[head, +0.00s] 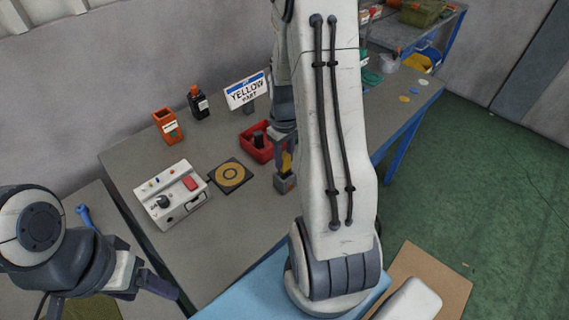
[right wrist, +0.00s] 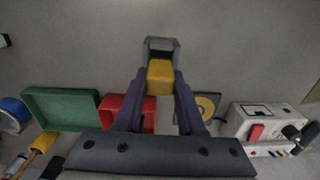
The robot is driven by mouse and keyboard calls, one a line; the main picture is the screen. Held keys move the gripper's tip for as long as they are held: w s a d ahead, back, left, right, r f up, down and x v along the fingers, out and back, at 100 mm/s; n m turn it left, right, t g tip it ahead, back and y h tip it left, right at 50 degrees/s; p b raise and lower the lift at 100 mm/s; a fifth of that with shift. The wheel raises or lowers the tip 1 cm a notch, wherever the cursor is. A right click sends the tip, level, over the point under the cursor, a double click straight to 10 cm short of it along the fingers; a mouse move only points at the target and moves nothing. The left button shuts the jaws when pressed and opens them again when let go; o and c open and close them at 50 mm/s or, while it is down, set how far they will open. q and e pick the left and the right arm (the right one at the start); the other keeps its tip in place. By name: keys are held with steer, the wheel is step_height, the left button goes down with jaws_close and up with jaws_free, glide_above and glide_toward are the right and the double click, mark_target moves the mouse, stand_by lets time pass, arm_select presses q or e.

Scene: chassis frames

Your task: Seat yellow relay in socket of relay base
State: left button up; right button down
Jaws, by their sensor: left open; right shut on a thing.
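The yellow relay (right wrist: 160,80) is between the fingers of my right gripper (right wrist: 162,88), which is shut on it. The grey relay base (right wrist: 160,47) lies just beyond the relay in the right wrist view, its open socket partly visible. In the head view the relay (head: 287,161) is directly above the relay base (head: 285,184), which stands near the front of the bench. I cannot tell whether the relay touches the socket. My right arm hides part of this area. My left gripper (head: 120,287) is open and empty at the lower left, away from the base.

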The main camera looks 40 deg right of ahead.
mark_target(285, 166)
step_height(285, 166, down, 3)
steer(key=shift+f+p, duration=0.2)
steer(key=shift+p, duration=0.15)
steer(key=shift+f, duration=0.1)
steer(key=shift+f, duration=0.1)
steer(key=c, duration=0.5)
jaws_free()
